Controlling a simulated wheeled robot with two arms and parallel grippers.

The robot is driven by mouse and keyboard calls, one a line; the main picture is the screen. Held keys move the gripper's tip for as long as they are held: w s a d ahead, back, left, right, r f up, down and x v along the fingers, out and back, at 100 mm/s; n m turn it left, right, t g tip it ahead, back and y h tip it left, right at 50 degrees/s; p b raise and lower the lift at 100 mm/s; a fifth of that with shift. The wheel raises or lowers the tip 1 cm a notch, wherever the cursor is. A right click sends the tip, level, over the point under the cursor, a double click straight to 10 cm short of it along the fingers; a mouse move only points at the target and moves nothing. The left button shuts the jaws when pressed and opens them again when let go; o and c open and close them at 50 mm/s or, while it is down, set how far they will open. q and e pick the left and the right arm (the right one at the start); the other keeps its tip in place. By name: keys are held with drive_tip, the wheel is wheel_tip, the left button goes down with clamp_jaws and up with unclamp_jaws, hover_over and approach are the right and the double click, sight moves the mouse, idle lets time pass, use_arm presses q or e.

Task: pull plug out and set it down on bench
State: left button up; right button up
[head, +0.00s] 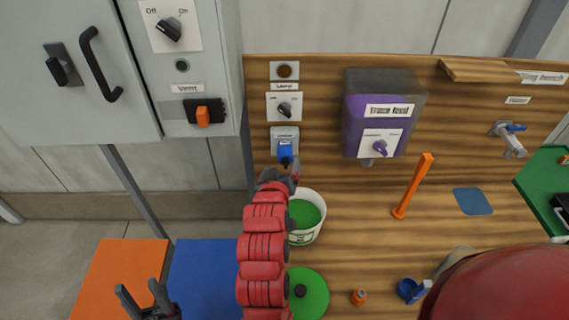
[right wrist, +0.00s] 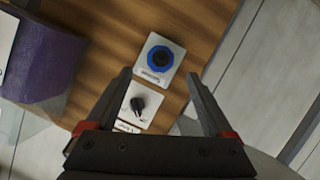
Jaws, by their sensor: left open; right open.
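The blue plug (head: 285,148) sits on a pale wall plate on the wooden backboard, below the knob plate. In the right wrist view the plug (right wrist: 159,58) is seen end-on as a blue ring with a dark centre. My right gripper (head: 288,170) is just below and in front of it in the head view, partly hiding it. In the right wrist view its open fingers (right wrist: 159,78) point at the plug from either side, with nothing held. My left gripper (head: 145,298) is open and empty at lower left. The wooden bench (head: 345,265) lies below.
A white bucket with green inside (head: 309,220) stands behind my right arm. A green disc (head: 309,293), an orange fitting (head: 359,297) and a blue cup (head: 408,290) are near the front. An orange post (head: 412,185) stands right. Bare bench lies between.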

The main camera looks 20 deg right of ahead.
sight(284, 160)
drive_tip(key=b+x, duration=0.2)
drive_tip(key=x, duration=0.4)
drive_tip(key=shift+w+d+f+b, duration=0.15)
drive_tip(key=shift+f+b, duration=0.1)
drive_tip(key=shift+b, duration=0.1)
drive_tip(key=shift+w+d, duration=0.25)
drive_tip(key=shift+w, duration=0.35)
drive_tip(key=shift+c, duration=0.4)
clamp_jaws()
drive_tip(key=shift+s+f, duration=0.1)
